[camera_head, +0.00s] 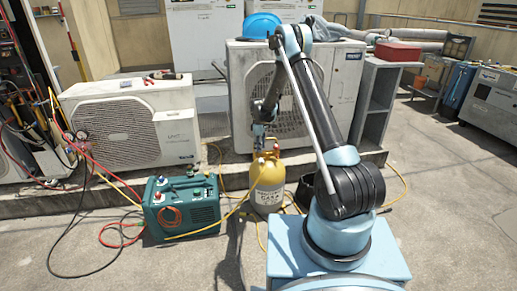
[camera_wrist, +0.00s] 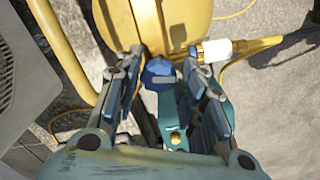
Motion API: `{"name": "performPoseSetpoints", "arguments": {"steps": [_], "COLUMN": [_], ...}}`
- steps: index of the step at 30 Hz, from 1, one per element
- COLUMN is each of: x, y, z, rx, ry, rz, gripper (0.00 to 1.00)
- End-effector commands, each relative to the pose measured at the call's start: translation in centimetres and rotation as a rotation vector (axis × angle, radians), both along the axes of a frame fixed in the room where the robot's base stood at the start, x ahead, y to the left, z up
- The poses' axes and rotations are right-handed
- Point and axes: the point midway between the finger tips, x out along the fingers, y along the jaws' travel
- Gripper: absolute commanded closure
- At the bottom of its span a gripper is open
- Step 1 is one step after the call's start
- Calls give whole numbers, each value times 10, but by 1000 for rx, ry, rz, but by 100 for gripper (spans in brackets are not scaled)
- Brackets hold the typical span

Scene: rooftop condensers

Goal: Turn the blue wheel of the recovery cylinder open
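The yellow recovery cylinder (camera_head: 268,187) stands upright on the ground in the head view; its yellow body (camera_wrist: 185,22) fills the top of the wrist view. Its blue wheel (camera_wrist: 158,73) lies between the fingertips of my gripper (camera_wrist: 163,64) in the wrist view. The fingers are apart, one on each side of the wheel, and look open; whether either touches it is unclear. In the head view my gripper (camera_head: 264,134) is just above the cylinder's top, and the blue wheel is too small to make out there.
A yellow hose with a white and brass fitting (camera_wrist: 215,50) joins the cylinder close to my right finger. A green recovery machine (camera_head: 185,205) stands left of the cylinder, with hoses on the ground. A large condenser (camera_head: 290,100) stands behind; open concrete lies to the right.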

Motion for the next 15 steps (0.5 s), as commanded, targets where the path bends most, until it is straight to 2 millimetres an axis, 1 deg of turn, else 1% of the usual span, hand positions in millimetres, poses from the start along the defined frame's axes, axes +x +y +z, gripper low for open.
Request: {"name": "performPoseSetpoints", "arguments": {"steps": [11, 15], "x": [1, 0], "y": [0, 1], "z": [0, 9], "rx": [1, 1], "ry": [-1, -1], "rz": [0, 0], "gripper": [49, 49]}}
